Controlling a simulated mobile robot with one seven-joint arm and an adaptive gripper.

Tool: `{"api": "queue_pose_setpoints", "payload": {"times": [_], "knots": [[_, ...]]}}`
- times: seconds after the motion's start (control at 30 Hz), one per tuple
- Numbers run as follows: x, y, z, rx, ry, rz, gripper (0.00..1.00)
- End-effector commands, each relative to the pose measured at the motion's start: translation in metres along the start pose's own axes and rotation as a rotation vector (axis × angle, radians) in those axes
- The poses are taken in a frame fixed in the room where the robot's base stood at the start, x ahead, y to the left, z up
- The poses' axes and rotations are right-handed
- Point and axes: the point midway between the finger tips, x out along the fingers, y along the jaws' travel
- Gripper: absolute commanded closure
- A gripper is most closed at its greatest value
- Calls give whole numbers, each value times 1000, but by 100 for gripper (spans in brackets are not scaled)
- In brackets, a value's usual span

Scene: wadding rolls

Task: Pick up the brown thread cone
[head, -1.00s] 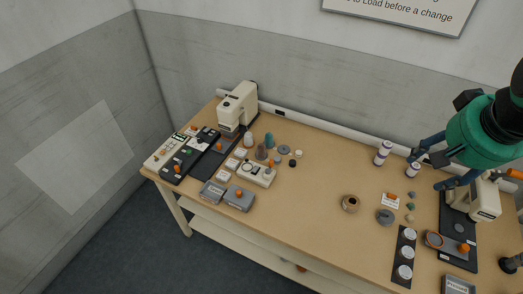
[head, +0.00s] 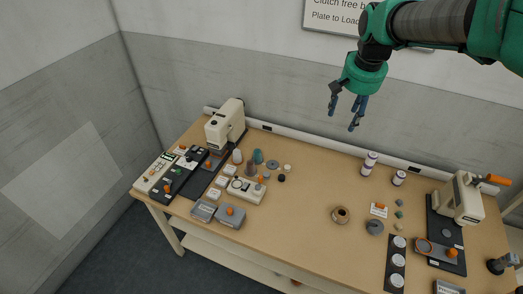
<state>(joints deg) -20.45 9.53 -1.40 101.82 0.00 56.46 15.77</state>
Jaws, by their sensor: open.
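The brown thread cone (head: 249,168) stands upright on the table, left of the middle in the head view. A white cone (head: 237,156) and a teal cone (head: 258,156) stand just behind it. My gripper (head: 343,118) is open and empty, pointing down, high up and to the right of the cone. It shows in front of the back wall, well apart from the cone.
A cream machine (head: 223,124) stands behind and left of the cones. A cream box with knobs (head: 244,190) lies close in front. Small discs (head: 272,165) lie to the right. The middle of the wooden table (head: 305,205) is mostly clear.

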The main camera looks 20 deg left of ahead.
Motion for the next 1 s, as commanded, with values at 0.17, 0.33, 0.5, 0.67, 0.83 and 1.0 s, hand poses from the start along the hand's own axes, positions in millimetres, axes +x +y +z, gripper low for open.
{"api": "queue_pose_setpoints", "payload": {"times": [0.17,0.33,0.5,0.67,0.83,1.0], "knots": [[33,-39,-27,-11,-32,0,44],[66,-76,-47,-18,-58,1,44],[103,-113,-62,-25,-86,5,44],[140,-149,-72,-33,-111,9,44],[182,-188,-77,-41,-135,15,44],[226,-227,-76,-50,-161,23,44]]}}
